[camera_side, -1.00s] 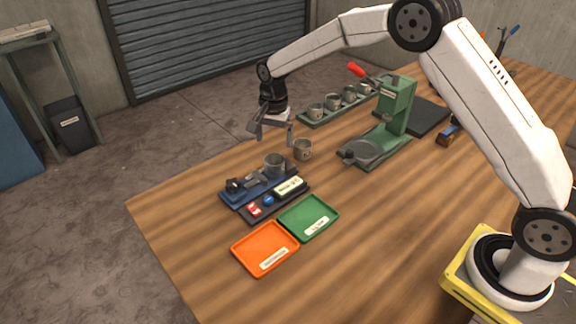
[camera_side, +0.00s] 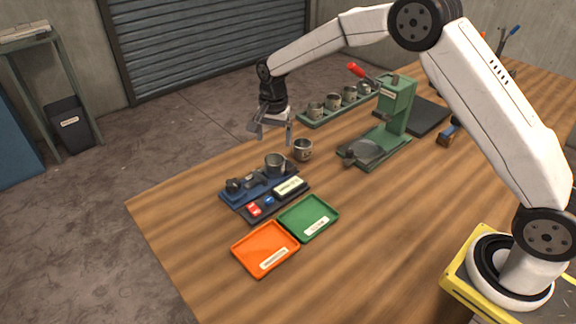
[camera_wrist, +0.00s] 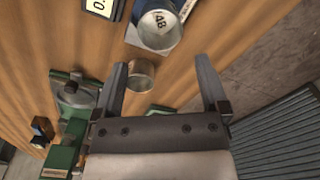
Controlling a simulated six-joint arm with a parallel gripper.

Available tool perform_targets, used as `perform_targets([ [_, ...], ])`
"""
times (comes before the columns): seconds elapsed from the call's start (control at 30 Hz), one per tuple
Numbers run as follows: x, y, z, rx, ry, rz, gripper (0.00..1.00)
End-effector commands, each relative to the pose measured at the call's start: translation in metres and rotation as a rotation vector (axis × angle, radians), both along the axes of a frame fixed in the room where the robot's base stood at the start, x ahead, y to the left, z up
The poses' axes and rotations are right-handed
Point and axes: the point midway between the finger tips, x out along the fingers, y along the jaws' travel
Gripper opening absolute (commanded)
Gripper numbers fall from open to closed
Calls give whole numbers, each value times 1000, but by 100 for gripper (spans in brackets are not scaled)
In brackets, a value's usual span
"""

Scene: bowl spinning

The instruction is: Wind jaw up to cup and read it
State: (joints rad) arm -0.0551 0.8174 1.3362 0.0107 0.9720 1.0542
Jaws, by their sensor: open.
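A grey metal cup (camera_side: 275,164) stands upright on the blue gauge (camera_side: 232,197), whose dark jaw parts sit to the cup's left. In the wrist view this cup (camera_wrist: 158,30) shows dark letters like "AB" near the top. A black panel (camera_side: 272,209) in front holds a pale readout (camera_side: 290,187), a red button and a blue button. The readout (camera_wrist: 101,6) is cut off in the wrist view; only "0." shows. My gripper (camera_side: 271,137) is open and empty, above and behind the gauge. I cannot tell whether the jaw touches the cup.
A second cup (camera_side: 303,150) stands on the table right of the gauge, below my gripper. A green press (camera_side: 395,110) with a red handle stands further right. A green rack (camera_side: 310,122) holds several cups behind. Orange (camera_side: 264,249) and green (camera_side: 308,218) trays lie empty in front.

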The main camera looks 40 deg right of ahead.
Motion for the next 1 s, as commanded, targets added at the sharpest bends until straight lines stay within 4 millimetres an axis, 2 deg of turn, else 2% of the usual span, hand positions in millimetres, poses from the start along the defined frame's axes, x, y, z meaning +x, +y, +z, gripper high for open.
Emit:
perform_targets([
  [0.27,1,12,1,-4,-1,203,94],
  [1.0,5,72,5,-19,-3,1359,94],
])
